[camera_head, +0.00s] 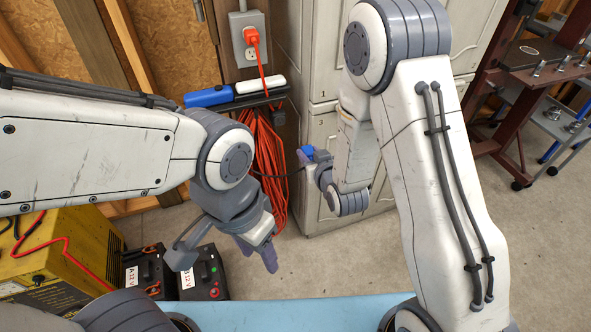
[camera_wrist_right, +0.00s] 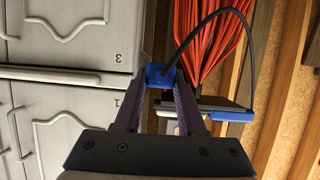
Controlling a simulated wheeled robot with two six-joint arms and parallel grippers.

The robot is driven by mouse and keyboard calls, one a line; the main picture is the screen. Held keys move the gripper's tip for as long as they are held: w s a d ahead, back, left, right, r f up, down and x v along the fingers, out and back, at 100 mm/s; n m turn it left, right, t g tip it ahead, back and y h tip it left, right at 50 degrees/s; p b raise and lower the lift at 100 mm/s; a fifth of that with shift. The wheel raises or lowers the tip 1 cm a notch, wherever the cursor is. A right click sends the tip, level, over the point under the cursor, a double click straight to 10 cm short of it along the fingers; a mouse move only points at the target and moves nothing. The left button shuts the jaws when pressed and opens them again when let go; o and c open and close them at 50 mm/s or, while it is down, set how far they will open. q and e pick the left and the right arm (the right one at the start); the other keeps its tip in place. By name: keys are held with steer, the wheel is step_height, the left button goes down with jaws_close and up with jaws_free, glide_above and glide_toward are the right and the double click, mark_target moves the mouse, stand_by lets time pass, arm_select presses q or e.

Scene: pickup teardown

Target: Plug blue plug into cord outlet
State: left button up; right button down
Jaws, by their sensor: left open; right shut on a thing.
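The blue plug (camera_head: 307,151) is between the fingertips of my right gripper (camera_head: 312,160), which is shut on it. In the right wrist view the plug (camera_wrist_right: 160,74) sits between both fingertips, and a dark cord (camera_wrist_right: 213,12) arcs from it to the right. The plug is held in the air in front of the grey cabinet, right of the orange cord coil (camera_head: 268,165). I cannot make out a free cord outlet end. A wall outlet (camera_head: 246,38) holds an orange plug (camera_head: 251,36). My left gripper (camera_head: 258,254) is open and empty, pointing down below the coil.
A grey cabinet (camera_head: 325,200) stands behind my right gripper. Black battery boxes (camera_head: 203,272) and a yellow machine (camera_head: 50,262) stand lower left. A blue surface (camera_head: 300,312) is in front.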

steer(key=a+b, duration=0.1)
steer(key=a, duration=0.2)
steer(key=y+p, duration=0.1)
glide_toward(280, 122)
steer(key=shift+f, duration=1.1)
arm_select(q)
steer(key=shift+f, duration=0.7)
arm_select(e)
steer(key=shift+n, duration=0.3)
steer(key=shift+w+a, duration=0.25)
steer(key=shift+w, duration=0.55)
steer(key=shift+w+a, duration=0.25)
steer(key=shift+w, duration=0.55)
steer(key=shift+w+a, duration=0.25)
steer(key=shift+w, duration=0.55)
arm_select(q)
steer(key=shift+f+b, duration=0.4)
arm_select(e)
steer(key=shift+w+a, duration=0.15)
steer(key=shift+w, duration=0.3)
steer(key=shift+c, duration=2.1)
jaws_free()
